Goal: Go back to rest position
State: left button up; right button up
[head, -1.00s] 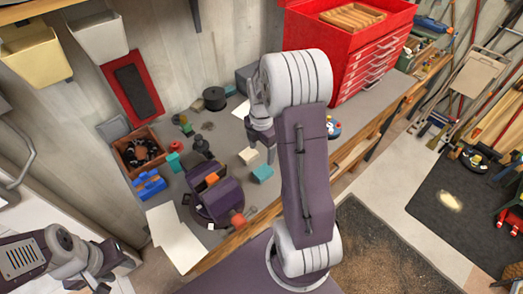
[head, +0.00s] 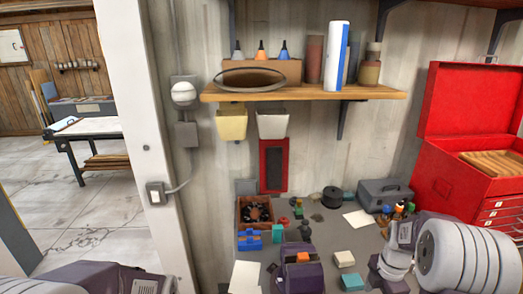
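My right arm (head: 460,252) comes in at the bottom right, with a large white ribbed joint and a smaller grey wrist part in front of the bench. I see nothing held by either arm.
The grey bench (head: 322,238) holds a wooden box (head: 243,214), a blue holder (head: 249,239), a purple device (head: 300,276), a black spool (head: 331,195) and a grey case (head: 384,195). A red tool chest (head: 468,140) stands at right. A shelf (head: 300,94) hangs above.

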jog(key=s+a+f+m+b, duration=0.3)
jog(key=s+a+m, duration=0.2)
jog(key=a+m, duration=0.2)
jog(key=s+a+f+m+t+b, duration=0.1)
jog(key=s+a+f+m+b, duration=0.2)
jog(key=m, duration=0.9)
jog(key=s+a, duration=0.2)
jog(key=a, duration=0.2)
jog(key=shift+a+f+b, duration=0.15)
jog(key=shift+a+b, duration=0.05)
jog(key=shift+b, duration=0.15)
